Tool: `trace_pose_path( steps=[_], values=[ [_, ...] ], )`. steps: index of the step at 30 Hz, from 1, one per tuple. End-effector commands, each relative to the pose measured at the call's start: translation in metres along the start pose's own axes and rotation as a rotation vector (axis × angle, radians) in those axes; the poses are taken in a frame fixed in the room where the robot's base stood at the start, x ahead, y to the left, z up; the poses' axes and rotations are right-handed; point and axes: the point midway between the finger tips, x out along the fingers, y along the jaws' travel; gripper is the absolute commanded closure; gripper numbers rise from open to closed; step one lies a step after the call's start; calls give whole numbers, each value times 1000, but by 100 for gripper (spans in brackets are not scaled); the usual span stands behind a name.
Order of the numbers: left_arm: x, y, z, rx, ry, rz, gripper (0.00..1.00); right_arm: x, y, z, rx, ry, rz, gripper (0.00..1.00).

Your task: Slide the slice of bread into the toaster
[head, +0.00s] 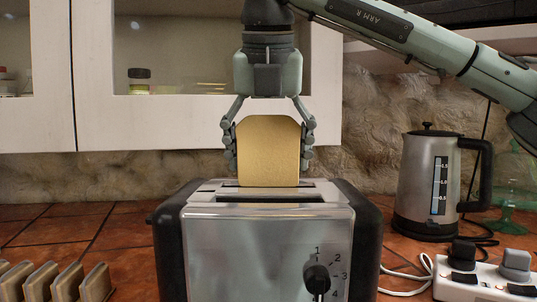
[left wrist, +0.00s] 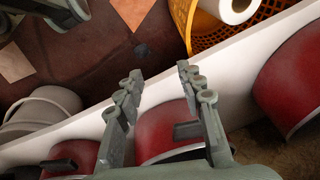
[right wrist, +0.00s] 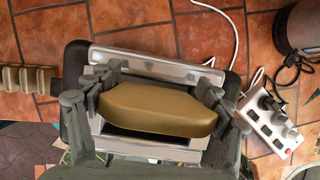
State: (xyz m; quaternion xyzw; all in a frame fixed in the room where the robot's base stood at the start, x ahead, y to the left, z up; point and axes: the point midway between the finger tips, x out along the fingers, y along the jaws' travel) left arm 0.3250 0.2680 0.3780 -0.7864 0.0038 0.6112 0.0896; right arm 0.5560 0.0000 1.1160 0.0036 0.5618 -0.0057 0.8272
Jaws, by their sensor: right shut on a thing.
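The slice of bread (head: 268,150) is golden brown and upright, held from above by my right gripper (head: 268,160), with one finger on each side edge. Its lower edge meets the far slot of the silver and black toaster (head: 265,248); how deep it sits is hard to tell. The near slot looks empty. In the right wrist view the bread (right wrist: 158,108) lies between the fingers (right wrist: 155,100) above the toaster (right wrist: 150,66). My left gripper (left wrist: 160,78) shows only in its own wrist view, fingers apart and empty, away from the toaster.
A kettle (head: 425,180) and a power strip (head: 480,280) stand right of the toaster, with cables on the tiles. A rack-like row of tan pieces (head: 55,282) is at front left. Cabinets (head: 180,125) hang behind. An orange basket (left wrist: 220,38) is near my left gripper.

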Motion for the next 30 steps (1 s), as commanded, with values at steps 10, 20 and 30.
trace_pose_path(
  steps=[10, 20, 30],
  values=[
    [10, 1, 3, 0, 0, 0, 62, 11, 0, -4, 0, 0, 0, 30],
    [13, 2, 3, 0, 0, 0, 62, 15, 0, -6, 0, 0, 0, 9],
    [13, 2, 3, 0, 0, 0, 62, 16, 0, -6, 0, 0, 0, 9]
  ],
)
